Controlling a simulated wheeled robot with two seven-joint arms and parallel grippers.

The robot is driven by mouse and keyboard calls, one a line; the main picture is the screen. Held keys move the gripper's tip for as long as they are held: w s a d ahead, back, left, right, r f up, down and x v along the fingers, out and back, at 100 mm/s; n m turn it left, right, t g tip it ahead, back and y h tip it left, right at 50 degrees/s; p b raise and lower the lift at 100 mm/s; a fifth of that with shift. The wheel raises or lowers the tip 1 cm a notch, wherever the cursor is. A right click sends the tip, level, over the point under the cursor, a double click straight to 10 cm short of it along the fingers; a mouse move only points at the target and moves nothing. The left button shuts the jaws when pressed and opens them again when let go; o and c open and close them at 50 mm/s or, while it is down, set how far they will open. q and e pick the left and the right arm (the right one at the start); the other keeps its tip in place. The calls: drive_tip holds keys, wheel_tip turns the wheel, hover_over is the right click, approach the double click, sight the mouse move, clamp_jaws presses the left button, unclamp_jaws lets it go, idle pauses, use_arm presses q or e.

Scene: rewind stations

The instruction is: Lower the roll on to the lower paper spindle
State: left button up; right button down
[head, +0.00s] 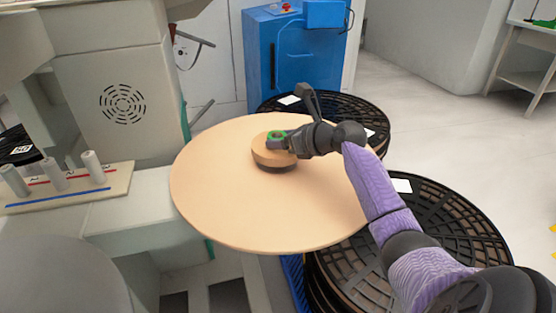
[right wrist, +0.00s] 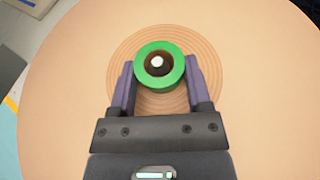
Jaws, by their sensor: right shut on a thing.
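The roll (head: 275,156) is a short tan cylinder with a green core (right wrist: 159,66) standing up from its top. It is over the middle of a large tan disc (head: 225,205). My right gripper (head: 279,141) is shut on the green core, with one finger on each side of it in the right wrist view. A dark spindle end (right wrist: 158,63) with a pale tip shows inside the core, so the core is around it. A dark band shows below the roll; I cannot tell whether the roll touches the disc. The left gripper is not in view.
Black slotted reels (head: 440,225) are stacked right of the disc, with more behind it (head: 360,108). A blue cabinet (head: 300,60) stands at the back. A board (head: 110,188) with grey-white cylinders is at left, near a beige machine (head: 115,75).

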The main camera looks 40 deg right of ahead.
wheel_tip(320, 180, down, 3)
drive_tip(key=shift+b, duration=0.75)
drive_tip(key=shift+r, duration=0.3)
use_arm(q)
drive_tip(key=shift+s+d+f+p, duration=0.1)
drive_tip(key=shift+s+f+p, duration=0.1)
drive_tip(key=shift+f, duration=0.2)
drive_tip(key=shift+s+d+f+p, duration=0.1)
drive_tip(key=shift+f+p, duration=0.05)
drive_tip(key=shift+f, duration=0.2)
use_arm(e)
drive_tip(key=shift+c, duration=1.5)
unclamp_jaws()
drive_tip(key=shift+f, duration=0.1)
drive_tip(key=shift+o, duration=1.2)
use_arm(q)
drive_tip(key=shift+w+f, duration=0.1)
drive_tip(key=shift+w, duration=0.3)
use_arm(e)
drive_tip(key=shift+o, duration=0.2)
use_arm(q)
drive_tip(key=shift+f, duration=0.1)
